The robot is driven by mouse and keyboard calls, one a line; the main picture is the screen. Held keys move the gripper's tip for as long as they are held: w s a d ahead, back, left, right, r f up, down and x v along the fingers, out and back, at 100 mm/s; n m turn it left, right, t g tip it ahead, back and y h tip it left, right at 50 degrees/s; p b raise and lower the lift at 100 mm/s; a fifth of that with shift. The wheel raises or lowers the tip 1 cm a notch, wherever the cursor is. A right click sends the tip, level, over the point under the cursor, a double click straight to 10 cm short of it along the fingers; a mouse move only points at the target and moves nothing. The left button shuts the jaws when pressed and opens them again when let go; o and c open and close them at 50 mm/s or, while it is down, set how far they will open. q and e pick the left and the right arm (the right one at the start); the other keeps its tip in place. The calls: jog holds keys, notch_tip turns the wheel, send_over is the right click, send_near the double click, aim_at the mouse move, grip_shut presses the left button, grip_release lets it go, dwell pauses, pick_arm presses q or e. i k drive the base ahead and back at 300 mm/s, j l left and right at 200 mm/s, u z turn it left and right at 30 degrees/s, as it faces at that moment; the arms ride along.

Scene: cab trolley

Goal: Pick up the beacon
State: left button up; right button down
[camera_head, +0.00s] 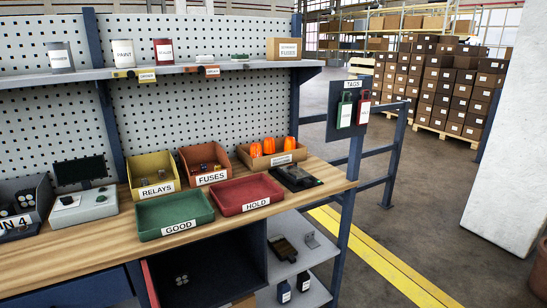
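Three orange, dome-topped pieces that look like beacons stand upright in a cardboard-coloured bin (243,155) at the back right of the wooden bench. They are the left beacon (256,150), the middle beacon (269,146) and the right beacon (290,144). Their lower parts are hidden by the bin's front wall. The label on the bin is too small to read. Neither of my grippers is in view.
The green GOOD tray (148,232) and red HOLD tray (223,211) lie in front. The yellow RELAYS bin (137,181) and the FUSES bin (187,170) stand left of the beacons. A dark device (297,178) lies right. A shelf (180,69) runs above.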

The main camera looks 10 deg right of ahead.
aim_at(255, 149)
jog(key=i+l+z, duration=0.1)
jog(key=l+z, duration=0.15)
jog(key=l, duration=0.65)
jog(key=i+l+z, duration=0.15)
jog(key=l, duration=0.3)
jog(key=i+l+z, duration=0.15)
jog(key=i+l, duration=0.2)
